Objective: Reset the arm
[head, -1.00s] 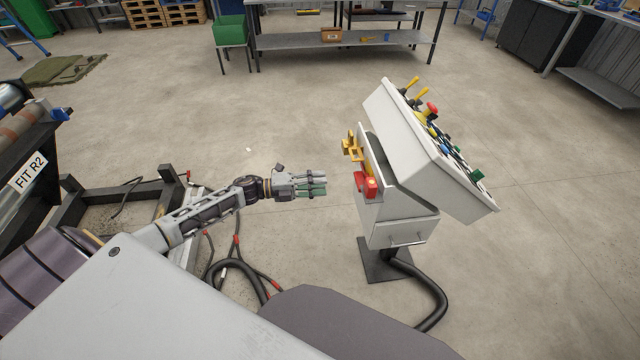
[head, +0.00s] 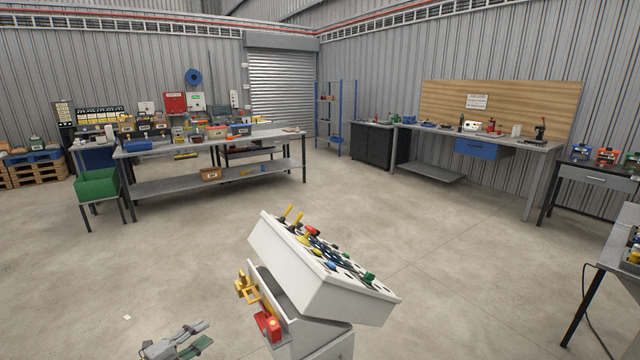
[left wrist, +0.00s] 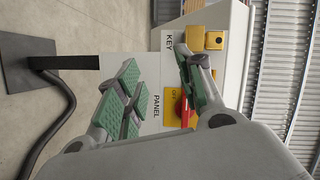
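My left gripper (head: 207,333) is at the bottom edge of the head view, left of the console and apart from it. In the left wrist view its two green-padded fingers (left wrist: 157,68) are spread with nothing between them. They face the side of the white console (head: 318,272), which bears a yellow fitting (head: 246,287) and a red switch (head: 268,326). The wrist view shows the yellow block (left wrist: 205,37), the words KEY and PANEL, and part of the red switch (left wrist: 186,108) behind a finger. My right gripper is in neither view.
The console's sloped top carries yellow levers (head: 297,218) and a red button (head: 312,231). A long workbench (head: 220,178) and green bin (head: 97,186) stand behind at left, another workbench (head: 480,138) at right. The floor between is clear. A black cable (left wrist: 62,110) runs by the console's foot.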

